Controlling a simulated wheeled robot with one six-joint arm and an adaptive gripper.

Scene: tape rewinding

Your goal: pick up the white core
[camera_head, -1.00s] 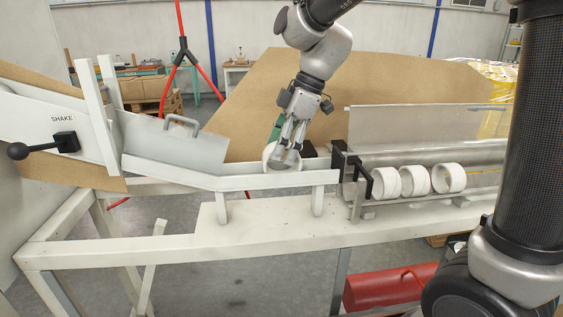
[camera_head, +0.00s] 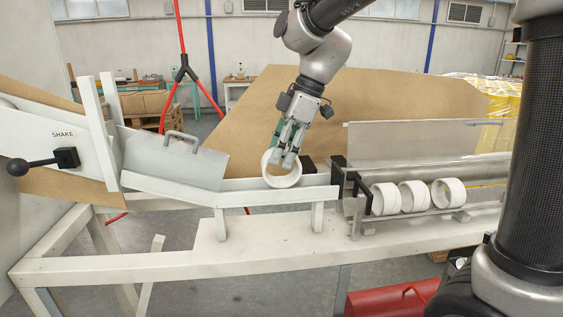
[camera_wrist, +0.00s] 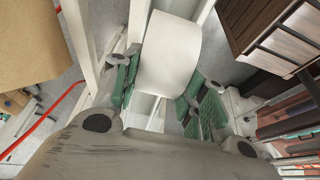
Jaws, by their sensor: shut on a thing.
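The white core (camera_head: 282,180) is a short, wide white ring at the lower end of the chute, left of the black clamp. My gripper (camera_head: 288,158) reaches down from above and is shut on the core's wall. In the wrist view the core (camera_wrist: 168,55) shows as a curved white surface between the green-padded fingers (camera_wrist: 158,92). The core appears slightly above the chute channel (camera_head: 225,188); whether it still touches it I cannot tell.
Several white cores (camera_head: 415,196) stand in a row on the rail to the right. A black clamp (camera_head: 345,180) stands between chute and rail. A clear guard panel (camera_head: 415,138) rises behind the rail. A SHAKE lever (camera_head: 45,160) is at left.

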